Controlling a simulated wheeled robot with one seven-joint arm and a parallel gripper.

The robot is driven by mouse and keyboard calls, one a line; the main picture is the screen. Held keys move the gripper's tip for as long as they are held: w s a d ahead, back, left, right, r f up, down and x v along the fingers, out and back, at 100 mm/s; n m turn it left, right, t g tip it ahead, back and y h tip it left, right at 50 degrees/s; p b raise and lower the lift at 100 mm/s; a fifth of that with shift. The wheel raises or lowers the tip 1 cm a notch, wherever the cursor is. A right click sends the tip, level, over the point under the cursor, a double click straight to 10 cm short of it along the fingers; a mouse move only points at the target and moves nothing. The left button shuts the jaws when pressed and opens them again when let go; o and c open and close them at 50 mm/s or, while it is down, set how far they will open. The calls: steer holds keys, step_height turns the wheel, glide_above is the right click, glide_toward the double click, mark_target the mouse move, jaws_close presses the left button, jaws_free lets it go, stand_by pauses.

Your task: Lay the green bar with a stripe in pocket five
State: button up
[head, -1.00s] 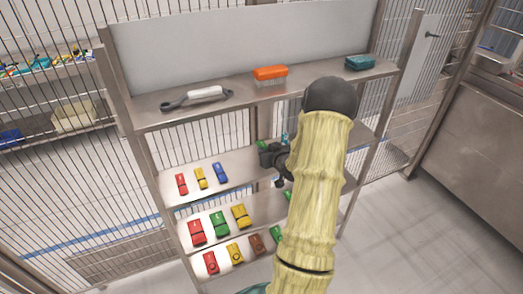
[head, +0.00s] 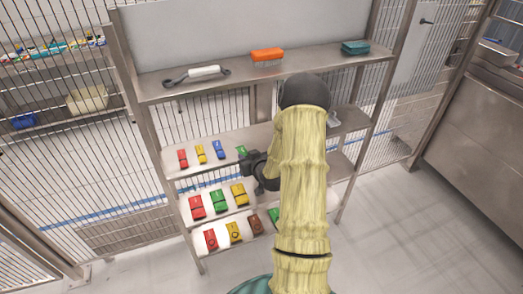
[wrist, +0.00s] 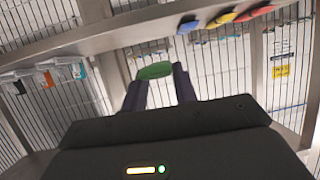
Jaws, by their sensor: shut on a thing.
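A small green bar (wrist: 155,71) is between the two fingertips of my gripper (wrist: 159,84) in the wrist view. No stripe can be made out on it. In the head view the green bar (head: 241,151) shows just beyond my dark gripper (head: 250,168), close to the upper small-bar shelf and right of the blue bar. I cannot tell whether it touches the shelf. That shelf holds a red (head: 183,158), a yellow (head: 201,154) and a blue bar (head: 218,149). No pocket numbers are readable, so pocket five cannot be picked out.
The shelf below holds red, green (head: 218,200) and yellow blocks; the lowest holds red, yellow (head: 233,231) and brown ones. My arm hides the right parts. The top shelf holds a white-handled tool (head: 204,72), an orange brush (head: 267,56) and a teal box (head: 355,47).

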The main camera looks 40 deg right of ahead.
steer(key=s+a+f, duration=0.1)
steer(key=a+f, duration=0.2)
steer(key=a, duration=0.4)
steer(key=s+a+f+n+y, duration=0.1)
steer(key=s+a+f, duration=0.1)
steer(key=a, duration=0.6)
steer(key=s+a+f, duration=0.1)
steer(key=a+f, duration=0.2)
steer(key=a, duration=0.5)
steer(key=shift+s+f+n+y, duration=0.25)
steer(key=shift+f+n+y, duration=0.15)
